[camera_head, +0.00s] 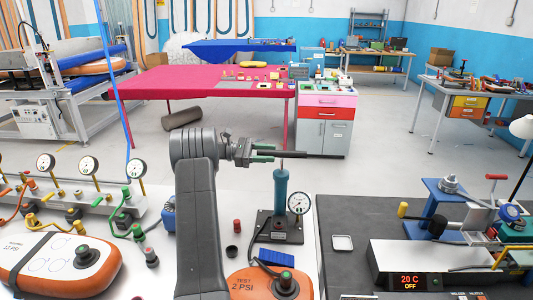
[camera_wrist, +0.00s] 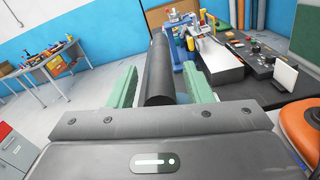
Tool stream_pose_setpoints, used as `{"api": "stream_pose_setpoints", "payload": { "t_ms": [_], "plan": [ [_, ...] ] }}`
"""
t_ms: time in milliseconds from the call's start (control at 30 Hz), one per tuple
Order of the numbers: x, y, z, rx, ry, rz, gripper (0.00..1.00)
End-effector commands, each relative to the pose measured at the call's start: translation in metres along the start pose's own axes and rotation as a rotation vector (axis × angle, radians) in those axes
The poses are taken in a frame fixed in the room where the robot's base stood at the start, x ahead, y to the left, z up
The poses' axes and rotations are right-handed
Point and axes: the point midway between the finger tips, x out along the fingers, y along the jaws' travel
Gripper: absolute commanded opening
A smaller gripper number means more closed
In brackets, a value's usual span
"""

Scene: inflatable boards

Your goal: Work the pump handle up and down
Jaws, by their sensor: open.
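The pump has a teal upright cylinder (camera_head: 281,190) on a dark base plate, with a round white gauge (camera_head: 299,202) beside it. A thin rod rises from the cylinder to a black horizontal handle (camera_head: 318,155). My gripper (camera_head: 264,152) is at the handle's left part, level with it. In the wrist view the handle (camera_wrist: 159,75) runs lengthwise between the two green fingers of my gripper (camera_wrist: 160,88). The fingers stand apart, with a visible gap on the handle's left side; contact on its right side is hard to tell. Part of the handle is hidden by the fingers.
An orange and white board piece marked 2 PSI (camera_head: 262,284) lies in front of the pump. A blue pad (camera_head: 274,257) and small cylinders are near the base. A test device (camera_head: 415,262) stands on the dark bench to the right. The air around the handle looks clear.

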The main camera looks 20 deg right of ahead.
Motion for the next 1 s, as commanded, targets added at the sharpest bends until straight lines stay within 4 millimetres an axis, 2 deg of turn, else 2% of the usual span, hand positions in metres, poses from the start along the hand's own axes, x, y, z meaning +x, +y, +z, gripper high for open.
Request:
{"api": "stream_pose_setpoints", "payload": {
  "t_ms": [100, 333, 567, 833, 1000],
  "plan": [
    [0.0, 0.0, 0.0, 0.0, 0.0, 0.0, 0.44],
    [0.0, 0.0, 0.0, 0.0, 0.0, 0.0, 0.0],
    [0.0, 0.0, -0.003, 0.0, 0.0, 0.001, 0.0],
    [0.0, -0.009, -0.045, -0.003, -0.001, 0.0, 0.0],
    [0.0, -0.01, -0.048, -0.004, 0.001, 0.0, 0.0]
  ]
}}
